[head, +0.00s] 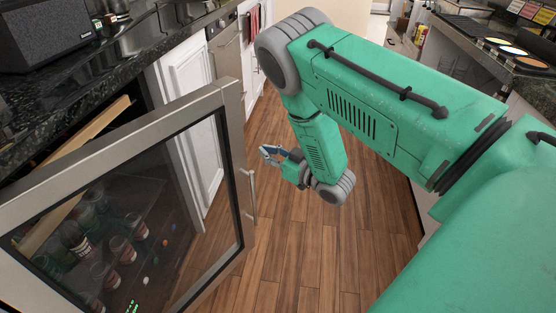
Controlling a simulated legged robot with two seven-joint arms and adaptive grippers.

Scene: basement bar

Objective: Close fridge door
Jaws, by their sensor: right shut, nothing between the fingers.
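The fridge door (236,140) stands open at the left in the head view, swung out from under the dark counter. It has a steel frame, dark glass and a vertical bar handle (251,196) on its right edge. Several bottles or cans show dimly through the glass. My right gripper (268,154) is shut and empty. It hangs over the floor, to the right of the door's upper right corner in the picture, apart from the handle. My left gripper is out of view.
A black speaker (45,33) sits on the dark stone counter (150,70) at the upper left. Another counter (485,45) stands at the right. The wooden floor (290,235) between is clear.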

